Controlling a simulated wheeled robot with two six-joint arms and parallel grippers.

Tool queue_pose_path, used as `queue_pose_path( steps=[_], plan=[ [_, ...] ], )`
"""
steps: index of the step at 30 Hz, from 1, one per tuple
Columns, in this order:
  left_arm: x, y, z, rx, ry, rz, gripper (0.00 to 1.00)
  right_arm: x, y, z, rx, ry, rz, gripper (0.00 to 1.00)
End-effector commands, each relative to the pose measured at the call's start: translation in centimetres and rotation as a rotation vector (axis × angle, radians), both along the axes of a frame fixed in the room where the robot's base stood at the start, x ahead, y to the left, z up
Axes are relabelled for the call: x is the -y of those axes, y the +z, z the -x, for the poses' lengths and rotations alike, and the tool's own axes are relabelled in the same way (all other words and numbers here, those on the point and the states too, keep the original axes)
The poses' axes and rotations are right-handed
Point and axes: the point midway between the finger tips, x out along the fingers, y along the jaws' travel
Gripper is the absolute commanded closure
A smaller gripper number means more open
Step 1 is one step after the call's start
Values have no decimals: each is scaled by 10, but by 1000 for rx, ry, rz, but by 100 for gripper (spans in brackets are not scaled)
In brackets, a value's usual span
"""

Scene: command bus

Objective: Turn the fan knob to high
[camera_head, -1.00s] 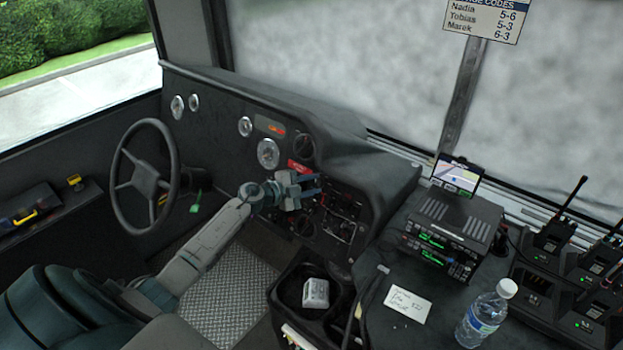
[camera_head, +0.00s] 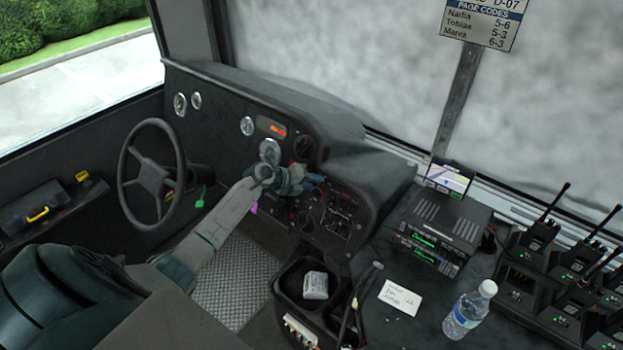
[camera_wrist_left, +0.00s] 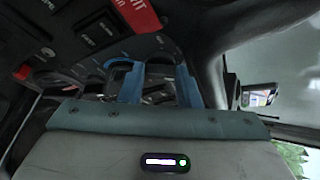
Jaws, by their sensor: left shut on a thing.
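The dashboard switch panel (camera_head: 338,210) is dark, with several knobs and switches, right of the steering wheel. My left gripper (camera_head: 315,182) is at the upper left of this panel, and the arm hides part of the dash. In the left wrist view its two blue fingers (camera_wrist_left: 160,84) reach to the panel and are shut on a small knob between them. The knob itself is mostly hidden, and I cannot read its label or setting. My right gripper is in neither view.
The steering wheel (camera_head: 152,174) stands left of my arm. A radio unit (camera_head: 440,225), a water bottle (camera_head: 468,312), a paper note (camera_head: 400,297) and handheld radios (camera_head: 545,235) sit to the right. A bin (camera_head: 283,290) stands below the panel.

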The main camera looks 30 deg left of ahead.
Motion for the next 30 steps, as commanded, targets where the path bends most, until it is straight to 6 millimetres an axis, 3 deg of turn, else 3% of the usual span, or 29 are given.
queue_pose_path(
  steps=[6,18,30],
  plan=[
    [2,2,1,12,-71,-191,93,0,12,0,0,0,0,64],
    [4,2,0,38,-191,-518,93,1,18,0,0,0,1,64],
    [6,2,0,52,-258,-702,93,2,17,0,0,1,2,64]
  ],
)
